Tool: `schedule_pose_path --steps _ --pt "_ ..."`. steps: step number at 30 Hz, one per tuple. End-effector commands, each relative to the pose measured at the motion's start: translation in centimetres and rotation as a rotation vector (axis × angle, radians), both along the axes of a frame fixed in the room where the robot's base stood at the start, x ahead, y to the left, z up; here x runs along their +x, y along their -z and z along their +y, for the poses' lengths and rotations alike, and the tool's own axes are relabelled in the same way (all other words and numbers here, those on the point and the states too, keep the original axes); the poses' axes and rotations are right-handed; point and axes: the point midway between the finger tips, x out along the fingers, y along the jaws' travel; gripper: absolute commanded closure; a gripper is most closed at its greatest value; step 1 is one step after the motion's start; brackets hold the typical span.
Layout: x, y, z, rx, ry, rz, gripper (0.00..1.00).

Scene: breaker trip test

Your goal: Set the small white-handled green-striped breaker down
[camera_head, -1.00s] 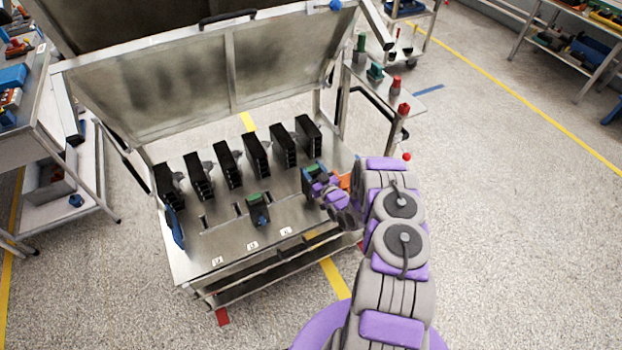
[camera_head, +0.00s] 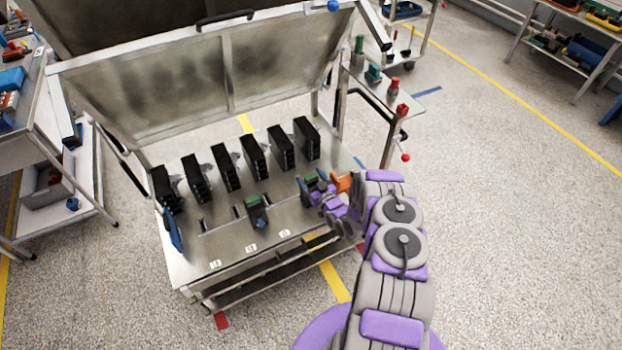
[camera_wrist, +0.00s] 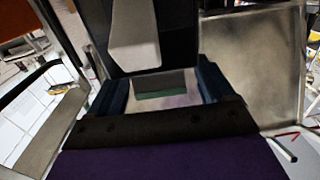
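The small green-striped breaker (camera_head: 310,178) is at my gripper (camera_head: 313,187), over the right part of the steel bench top (camera_head: 225,238). In the wrist view, my gripper's dark blue fingers (camera_wrist: 165,85) stand apart on either side of it. Its black body and pale handle (camera_wrist: 133,35) rise between and beyond the fingers, and a green stripe (camera_wrist: 160,94) shows low between them. My gripper looks shut on it. I cannot tell whether its underside touches the bench top.
Another green-topped breaker (camera_head: 256,210) stands to the left on the bench. Several tall black breakers (camera_head: 253,156) stand in a row behind. A raised lid (camera_head: 175,85) backs the bench. White labels (camera_head: 250,247) lie along its front edge. A post with a red top (camera_head: 402,109) stands right.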

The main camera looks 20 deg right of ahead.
Motion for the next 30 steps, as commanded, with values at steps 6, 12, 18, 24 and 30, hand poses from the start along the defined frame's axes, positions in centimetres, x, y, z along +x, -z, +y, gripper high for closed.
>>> schedule_pose_path --steps 6,12,18,24,30 --pt "0.0 0.0 0.0 0.000 0.000 0.000 0.17" --pt "-1.1 -0.1 -0.2 0.001 0.000 0.001 0.17" --pt "-5.0 -0.1 -0.6 0.004 0.004 0.005 0.17" --pt "-8.9 -0.1 -0.8 0.004 0.003 0.005 0.17" --pt "-11.3 -0.1 -1.0 0.002 0.002 0.001 0.17"
